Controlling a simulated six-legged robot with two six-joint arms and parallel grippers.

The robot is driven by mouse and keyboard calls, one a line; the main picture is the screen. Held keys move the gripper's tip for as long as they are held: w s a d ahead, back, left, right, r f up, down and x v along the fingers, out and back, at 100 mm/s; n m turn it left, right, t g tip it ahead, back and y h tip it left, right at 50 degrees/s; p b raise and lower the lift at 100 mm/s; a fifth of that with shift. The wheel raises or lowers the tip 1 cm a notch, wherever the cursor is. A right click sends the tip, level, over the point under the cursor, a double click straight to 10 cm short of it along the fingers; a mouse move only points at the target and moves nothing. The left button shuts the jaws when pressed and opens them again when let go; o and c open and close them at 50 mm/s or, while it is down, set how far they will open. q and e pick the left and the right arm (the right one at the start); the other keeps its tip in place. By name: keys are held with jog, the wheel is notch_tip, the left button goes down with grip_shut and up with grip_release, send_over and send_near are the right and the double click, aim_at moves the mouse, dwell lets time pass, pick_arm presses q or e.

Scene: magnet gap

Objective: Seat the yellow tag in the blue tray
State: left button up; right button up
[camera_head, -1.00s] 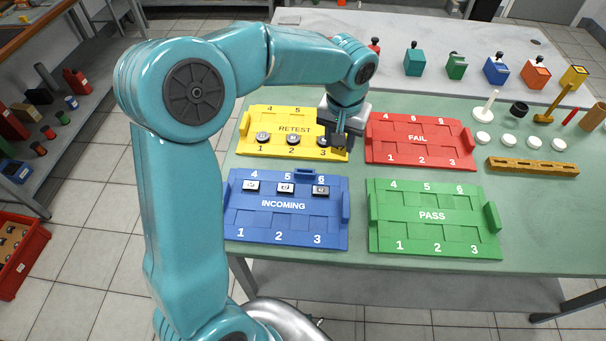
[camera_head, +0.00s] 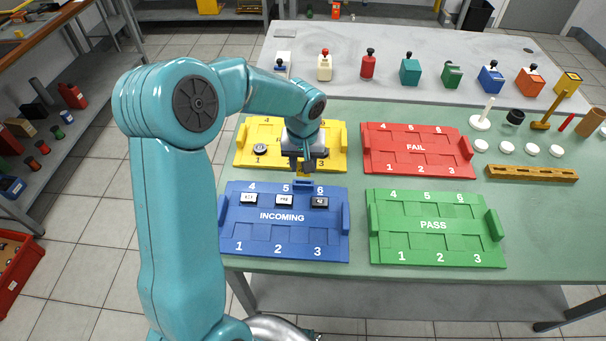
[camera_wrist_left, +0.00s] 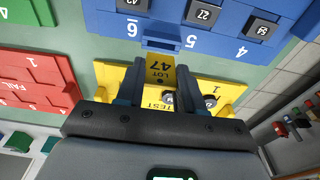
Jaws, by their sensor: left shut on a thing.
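My left gripper (camera_head: 302,167) is over the near edge of the yellow RETEST tray, just behind the blue tray. It is shut on the yellow tag (camera_wrist_left: 160,69), which reads LOT 47 in the wrist view. In the head view the fingers largely hide the tag. My right gripper is not in view.
The yellow tray (camera_head: 335,135) holds round parts; the blue tray carries several small numbered blocks in its back row. A red FAIL tray (camera_head: 372,165) and green PASS tray (camera_head: 380,255) stand to the right. White discs and a wooden rail (camera_head: 532,173) lie farther right.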

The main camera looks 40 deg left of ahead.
aim_at(303, 175)
pick_arm(q)
notch_tip(303, 175, down, 4)
jog(key=shift+s+r, duration=0.1)
jog(key=shift+f, duration=0.35)
jog(key=shift+f+b, duration=0.1)
jog(key=shift+b, duration=0.2)
jog(key=o, duration=1)
